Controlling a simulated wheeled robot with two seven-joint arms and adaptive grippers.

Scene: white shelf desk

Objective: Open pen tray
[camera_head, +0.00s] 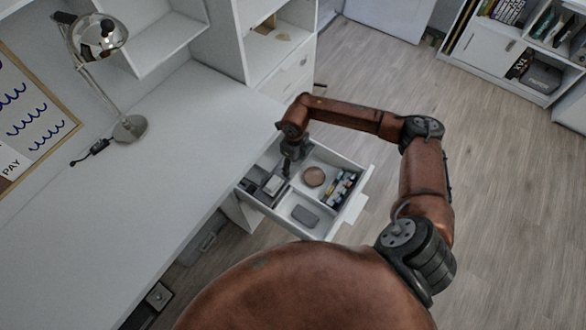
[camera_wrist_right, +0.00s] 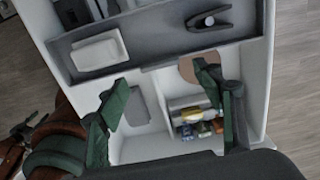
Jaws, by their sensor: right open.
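The drawer (camera_head: 352,201) stands pulled out from under the white desk. A grey tray (camera_wrist_right: 152,35), which looks like the pen tray, spans one side of the drawer. It holds a pale block (camera_wrist_right: 97,52) and a dark clip-like item (camera_wrist_right: 210,18). In the head view the tray's part of the drawer is partly hidden by my right gripper (camera_head: 286,172). The right wrist view shows the gripper's two green fingers (camera_wrist_right: 163,85) spread apart with nothing between them, over the drawer beside the tray. I cannot tell whether they touch anything. My left gripper is not visible.
The drawer also holds a round brown item (camera_head: 314,176), a grey box (camera_head: 305,215) and several small coloured items (camera_head: 342,187) in white compartments. A lamp (camera_head: 129,128) stands on the desk (camera_head: 150,200). Shelves (camera_head: 500,75) stand at the far right; the floor between is clear.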

